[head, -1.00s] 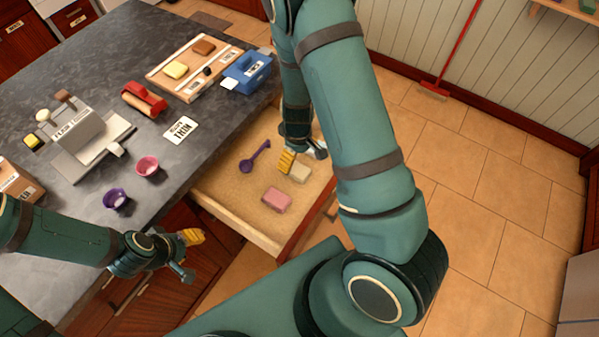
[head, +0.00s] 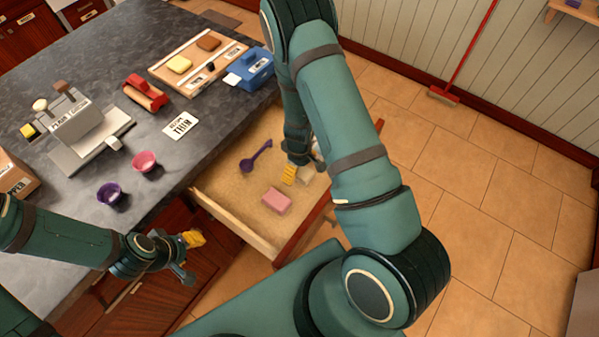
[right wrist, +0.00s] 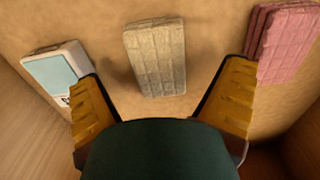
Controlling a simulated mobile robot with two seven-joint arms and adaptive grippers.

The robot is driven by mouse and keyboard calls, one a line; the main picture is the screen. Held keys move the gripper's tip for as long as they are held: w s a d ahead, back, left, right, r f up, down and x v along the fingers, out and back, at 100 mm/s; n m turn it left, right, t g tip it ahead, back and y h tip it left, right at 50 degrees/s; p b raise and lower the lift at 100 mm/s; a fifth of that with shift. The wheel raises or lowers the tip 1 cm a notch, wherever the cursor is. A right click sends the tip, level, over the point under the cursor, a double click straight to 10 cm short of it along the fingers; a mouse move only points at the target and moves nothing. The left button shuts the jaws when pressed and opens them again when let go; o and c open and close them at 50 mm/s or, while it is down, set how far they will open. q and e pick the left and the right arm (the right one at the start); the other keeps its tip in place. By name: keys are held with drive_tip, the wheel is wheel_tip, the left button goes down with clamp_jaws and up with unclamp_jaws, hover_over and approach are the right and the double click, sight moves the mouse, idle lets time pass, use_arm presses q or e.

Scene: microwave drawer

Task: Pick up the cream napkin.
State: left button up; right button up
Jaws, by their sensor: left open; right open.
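The cream napkin (right wrist: 155,55) is a folded, quilted block lying on the drawer floor, in the upper middle of the right wrist view. In the head view the napkin (head: 305,174) is partly hidden by my right arm. My right gripper (right wrist: 162,78) is open, with its yellow fingers spread wide on either side of the napkin's near end, nothing between them touching. In the head view this gripper (head: 296,174) is inside the drawer beside the napkin. My left gripper (head: 188,256) is open and empty in front of the counter.
The open drawer (head: 235,222) also holds a pink napkin (head: 277,200), right of the right gripper in the wrist view, and a purple spoon (head: 256,157). A white and blue item (right wrist: 58,68) lies to the left there. Cups, a scale and boards stand on the counter (head: 80,200).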

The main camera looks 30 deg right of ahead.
sight(300, 170)
wheel_tip(300, 170, down, 2)
drive_tip(key=shift+f, duration=0.15)
drive_tip(key=c, duration=1.2)
wheel_tip(300, 170, up, 10)
drive_tip(key=shift+r+p, duration=0.1)
drive_tip(key=shift+p, duration=0.7)
